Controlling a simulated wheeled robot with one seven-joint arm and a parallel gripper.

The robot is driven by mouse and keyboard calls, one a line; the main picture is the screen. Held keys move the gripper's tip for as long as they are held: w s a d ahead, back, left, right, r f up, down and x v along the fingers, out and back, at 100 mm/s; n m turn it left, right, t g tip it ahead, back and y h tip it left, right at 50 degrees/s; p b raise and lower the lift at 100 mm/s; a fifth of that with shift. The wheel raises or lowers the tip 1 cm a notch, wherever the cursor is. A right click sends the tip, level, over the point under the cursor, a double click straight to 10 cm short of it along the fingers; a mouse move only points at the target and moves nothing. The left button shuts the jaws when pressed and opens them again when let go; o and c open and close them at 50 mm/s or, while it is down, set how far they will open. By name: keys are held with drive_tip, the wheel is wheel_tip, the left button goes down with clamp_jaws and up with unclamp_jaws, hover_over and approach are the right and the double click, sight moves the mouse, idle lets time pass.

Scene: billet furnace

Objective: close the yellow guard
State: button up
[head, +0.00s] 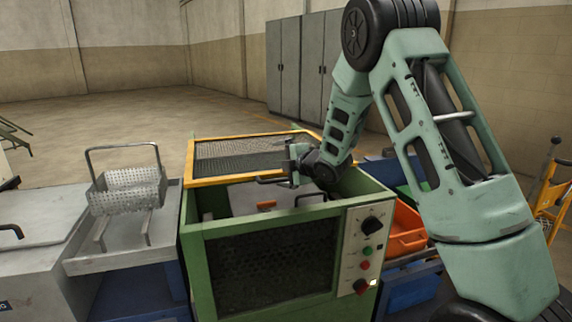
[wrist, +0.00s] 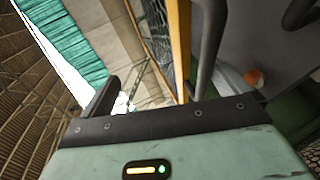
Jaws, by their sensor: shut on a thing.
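The yellow guard (head: 237,178) is a yellow frame with dark mesh, at the top rear of the green machine (head: 190,225). In front of it the machine's top is open and the inside shows. A dark bar handle (head: 268,181) is at the guard's front edge. My gripper (head: 292,178) is at the right part of this handle and appears shut on it; the fingertips are partly hidden in the head view. In the wrist view the guard's yellow edge (wrist: 181,45) and a grey bar (wrist: 209,45) run up from between the fingers.
A control panel (head: 364,250) with knobs and buttons is on the machine's front right. A perforated metal basket (head: 130,190) stands on a bench at left. An orange bin (head: 405,232) is at right, behind my arm. Grey cabinets (head: 300,65) stand at the back wall.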

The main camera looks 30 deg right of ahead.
drive_tip(key=shift+s+d+r+t+b, duration=0.15)
drive_tip(key=shift+s+d+r+b, duration=0.1)
drive_tip(key=shift+s+r, duration=0.35)
drive_tip(key=shift+s+d+r+t+b, duration=0.15)
drive_tip(key=shift+s+d+r, duration=0.2)
drive_tip(key=shift+s, duration=0.35)
drive_tip(key=shift+v, duration=1.7)
drive_tip(key=shift+c, duration=0.4)
drive_tip(key=shift+s+a, duration=0.1)
drive_tip(key=shift+s, duration=0.3)
drive_tip(key=c, duration=1)
drive_tip(key=shift+s+a+f+b+v, duration=0.15)
drive_tip(key=shift+f+v, duration=0.15)
drive_tip(key=shift+v, duration=1.8)
drive_tip(key=shift+s+a+f+b+v, duration=0.15)
drive_tip(key=shift+f+v, duration=0.15)
drive_tip(key=shift+v, duration=1.8)
drive_tip(key=shift+f+b+v, duration=0.15)
drive_tip(key=shift+f+v, duration=0.2)
drive_tip(key=shift+v, duration=1.75)
